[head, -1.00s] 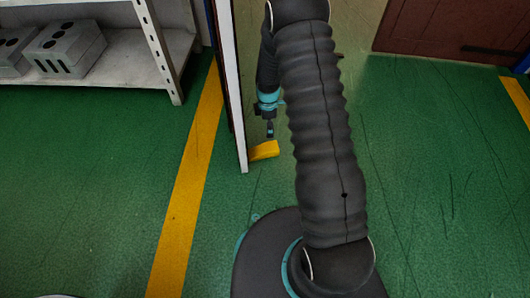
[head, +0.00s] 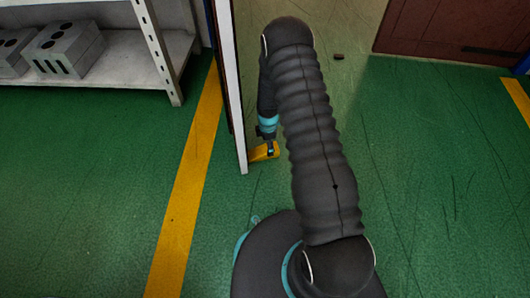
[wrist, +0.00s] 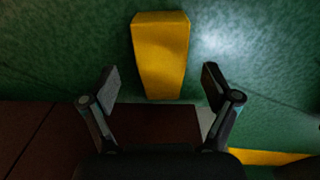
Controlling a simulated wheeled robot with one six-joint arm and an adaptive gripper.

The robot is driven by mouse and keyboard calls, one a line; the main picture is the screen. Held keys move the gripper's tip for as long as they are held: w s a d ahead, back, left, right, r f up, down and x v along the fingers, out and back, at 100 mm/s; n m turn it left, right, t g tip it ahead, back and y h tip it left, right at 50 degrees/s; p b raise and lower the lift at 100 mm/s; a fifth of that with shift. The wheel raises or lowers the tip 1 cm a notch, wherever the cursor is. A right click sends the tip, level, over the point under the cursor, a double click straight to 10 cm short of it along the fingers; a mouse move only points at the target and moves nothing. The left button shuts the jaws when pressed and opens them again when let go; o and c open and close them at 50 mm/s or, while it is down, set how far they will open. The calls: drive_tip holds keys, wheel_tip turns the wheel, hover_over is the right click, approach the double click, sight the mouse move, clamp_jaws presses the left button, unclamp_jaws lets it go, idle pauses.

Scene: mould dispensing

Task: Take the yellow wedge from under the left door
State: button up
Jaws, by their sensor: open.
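The yellow wedge (head: 258,153) lies on the green floor at the bottom edge of the left door (head: 234,100), seen nearly edge-on in the head view. My gripper (head: 271,152) is low over the wedge in the head view and hides part of it. In the wrist view the wedge (wrist: 160,55) lies just ahead of my gripper (wrist: 160,80), with its narrower end between the two open fingertips. Both fingers stand apart from the wedge's sides. In the wrist view the door shows as a dark reddish-brown surface (wrist: 150,122) below the wedge.
A grey shelf (head: 150,88) with concrete blocks (head: 62,48) stands at the left. A yellow floor line (head: 190,180) runs beside the door. A dark red door (head: 450,35) is at the back right. A small dark object (head: 338,57) lies on the floor. The right floor is clear.

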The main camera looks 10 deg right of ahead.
wheel_tip(320, 180, down, 4)
drive_tip(key=shift+d+f+b, duration=0.1)
drive_tip(key=shift+f+b, duration=0.1)
drive_tip(key=shift+b, duration=0.1)
drive_tip(key=c, duration=1.4)
drive_tip(key=shift+c, duration=0.2)
drive_tip(key=shift+d+r, duration=0.1)
drive_tip(key=shift+r, duration=0.05)
